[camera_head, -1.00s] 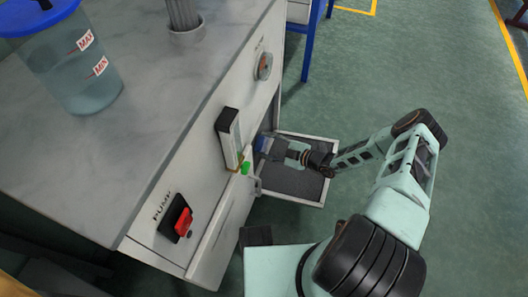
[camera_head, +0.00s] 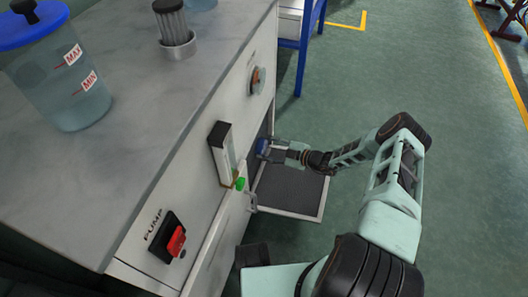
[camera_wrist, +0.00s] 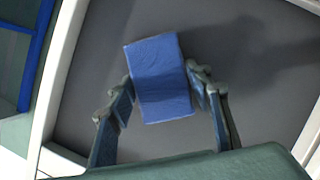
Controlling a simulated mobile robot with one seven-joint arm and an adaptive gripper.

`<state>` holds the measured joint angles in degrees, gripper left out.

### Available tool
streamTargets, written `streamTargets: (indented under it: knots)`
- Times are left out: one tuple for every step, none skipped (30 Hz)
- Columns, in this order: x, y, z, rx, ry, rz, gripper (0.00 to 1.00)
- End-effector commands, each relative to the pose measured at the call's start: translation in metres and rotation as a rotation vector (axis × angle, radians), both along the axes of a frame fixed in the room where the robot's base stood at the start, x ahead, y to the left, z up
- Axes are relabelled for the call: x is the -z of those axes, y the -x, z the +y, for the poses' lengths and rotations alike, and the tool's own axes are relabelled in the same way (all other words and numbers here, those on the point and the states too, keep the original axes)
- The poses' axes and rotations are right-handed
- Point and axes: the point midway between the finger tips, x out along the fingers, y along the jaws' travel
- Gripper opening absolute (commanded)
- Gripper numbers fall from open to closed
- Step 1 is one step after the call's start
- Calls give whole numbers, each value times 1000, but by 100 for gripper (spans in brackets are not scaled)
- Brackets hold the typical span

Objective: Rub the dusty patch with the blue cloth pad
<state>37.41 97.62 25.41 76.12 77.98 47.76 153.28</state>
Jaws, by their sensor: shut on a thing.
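The blue cloth pad (camera_wrist: 160,80) is held between the two fingers of my gripper (camera_wrist: 165,92) in the wrist view, its far end sticking out beyond them. In the head view the pad (camera_head: 262,147) and my gripper (camera_head: 275,150) are small, at the far inner side of the open drawer (camera_head: 318,209). The pad is over the drawer's dark grey bottom. I cannot tell whether it touches it. I cannot make out a dusty patch in either view.
The grey cabinet (camera_head: 130,130) stands left of the drawer, with a red pump switch (camera_head: 176,241), a gauge (camera_head: 224,155) and a knob (camera_head: 257,80) on its front. A blue-lidded water tank (camera_head: 75,95) stands on top. Green floor lies open to the right.

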Motion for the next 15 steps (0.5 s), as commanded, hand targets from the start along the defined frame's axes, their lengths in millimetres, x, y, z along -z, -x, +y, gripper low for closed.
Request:
streamTargets:
  knots:
    - [0, -4, -1, -2, 2, -2, 27]
    - [0, -6, -2, -2, 2, -2, 27]
    - [1, -8, -4, -1, 2, -1, 27]
    - [1, -9, -4, 0, 2, 0, 27]
    - [1, -10, -5, 0, 2, 0, 27]
    - [1, -10, -5, 0, 2, 0, 27]
    - [1, -11, -6, 0, 1, 1, 27]
    - [1, -11, -6, 0, 1, 1, 27]
    - [1, -13, -6, 0, 1, 1, 27]
    - [1, -14, -7, 0, 2, 0, 27]
    - [1, -16, -8, 0, 2, 0, 27]
    - [1, -19, -8, 0, 3, 0, 27]
    - [1, -22, -9, 0, 3, 0, 27]
    - [1, -25, -10, -1, 3, 0, 27]
    - [1, -28, -11, -1, 4, -1, 27]
